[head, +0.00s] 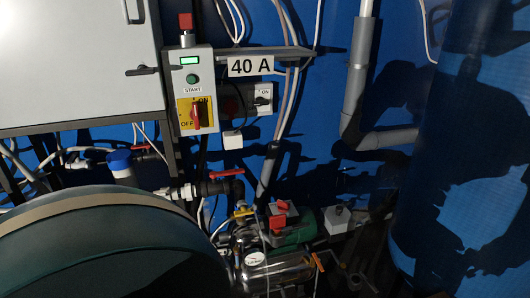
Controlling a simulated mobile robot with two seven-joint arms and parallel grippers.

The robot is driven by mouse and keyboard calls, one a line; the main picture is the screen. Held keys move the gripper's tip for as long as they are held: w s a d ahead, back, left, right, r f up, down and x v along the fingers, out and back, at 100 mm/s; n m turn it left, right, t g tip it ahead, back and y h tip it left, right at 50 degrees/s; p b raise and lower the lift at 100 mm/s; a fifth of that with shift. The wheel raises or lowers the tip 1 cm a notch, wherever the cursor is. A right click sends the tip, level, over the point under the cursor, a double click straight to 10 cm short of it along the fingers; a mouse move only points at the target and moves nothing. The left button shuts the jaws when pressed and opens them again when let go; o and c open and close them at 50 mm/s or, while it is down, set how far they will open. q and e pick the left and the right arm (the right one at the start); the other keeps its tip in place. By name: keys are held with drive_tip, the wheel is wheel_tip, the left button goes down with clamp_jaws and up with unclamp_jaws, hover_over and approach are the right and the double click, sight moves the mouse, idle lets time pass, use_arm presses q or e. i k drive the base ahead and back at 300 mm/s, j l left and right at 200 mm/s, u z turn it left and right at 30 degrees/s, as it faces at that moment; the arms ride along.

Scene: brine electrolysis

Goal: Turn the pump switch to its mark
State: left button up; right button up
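None of the switches in view carries a readable pump label. A grey control box (188,77) on the wall has a green START button (191,78) and a yellow plate marked ON and OFF. The red handle (196,115) on that plate stands about upright. To its right is a small grey switch (262,98) with a black knob, with the word ON above it; the knob's exact angle is too small to tell. A grey box with a red top (282,211) sits on the green and silver pump (267,268) below. Neither of my grippers is in view.
A large dark tank (110,245) fills the lower left, and a blue barrel (480,160) the right. A grey pipe (357,85), cables and a red-handled valve (227,173) crowd the area. Dark shadows cover the right side.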

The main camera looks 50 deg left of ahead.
sight(283, 206)
drive_tip(key=u, duration=1.5)
drive_tip(key=i+l+z, duration=0.5)
drive_tip(key=l, duration=0.1)
